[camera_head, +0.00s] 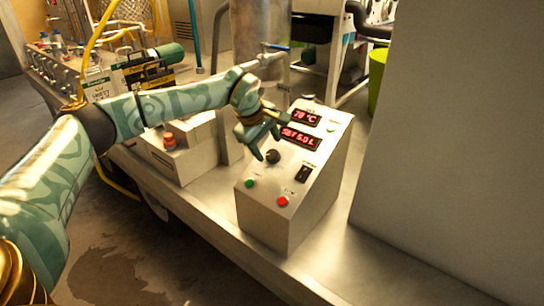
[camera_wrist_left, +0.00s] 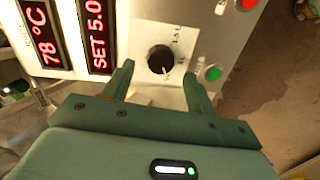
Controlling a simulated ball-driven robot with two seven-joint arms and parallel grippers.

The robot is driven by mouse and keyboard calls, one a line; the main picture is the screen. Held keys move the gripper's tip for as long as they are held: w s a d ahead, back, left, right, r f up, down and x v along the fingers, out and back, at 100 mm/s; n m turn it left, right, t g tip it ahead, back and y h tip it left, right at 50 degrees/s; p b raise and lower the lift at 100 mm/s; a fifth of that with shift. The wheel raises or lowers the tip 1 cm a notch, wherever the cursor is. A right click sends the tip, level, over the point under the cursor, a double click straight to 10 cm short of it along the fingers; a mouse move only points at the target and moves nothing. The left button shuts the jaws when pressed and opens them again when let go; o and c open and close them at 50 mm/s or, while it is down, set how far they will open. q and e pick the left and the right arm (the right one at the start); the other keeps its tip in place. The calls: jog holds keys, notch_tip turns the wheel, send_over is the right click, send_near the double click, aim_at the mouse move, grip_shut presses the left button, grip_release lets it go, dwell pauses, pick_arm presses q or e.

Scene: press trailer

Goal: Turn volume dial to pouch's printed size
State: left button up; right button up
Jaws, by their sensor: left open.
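The black volume dial (camera_head: 272,156) sits on the sloped face of a metal control box (camera_head: 265,212). In the left wrist view the dial (camera_wrist_left: 160,59) shows a pale mark and small printed sizes around it, one looking like 1.5 L. The red display (camera_head: 300,138) reads SET 5.0 L, also in the wrist view (camera_wrist_left: 98,35). My left gripper (camera_wrist_left: 158,72) is open, its fingers on either side of the dial's lower part; contact cannot be told. I cannot pick out the pouch for certain; a white label with a green band (camera_head: 98,89) stands at back left, its print too small to read.
A second display (camera_head: 305,117) reads 78 °C. A box with a red button (camera_head: 170,142) stands left. A grey panel (camera_head: 450,160) blocks the right.

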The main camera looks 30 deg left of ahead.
aim_at(271, 153)
pick_arm(q)
jog(key=x, duration=0.3)
jog(key=shift+f+b, duration=0.15)
jog(key=shift+b, duration=0.25)
jog(key=c, duration=1)
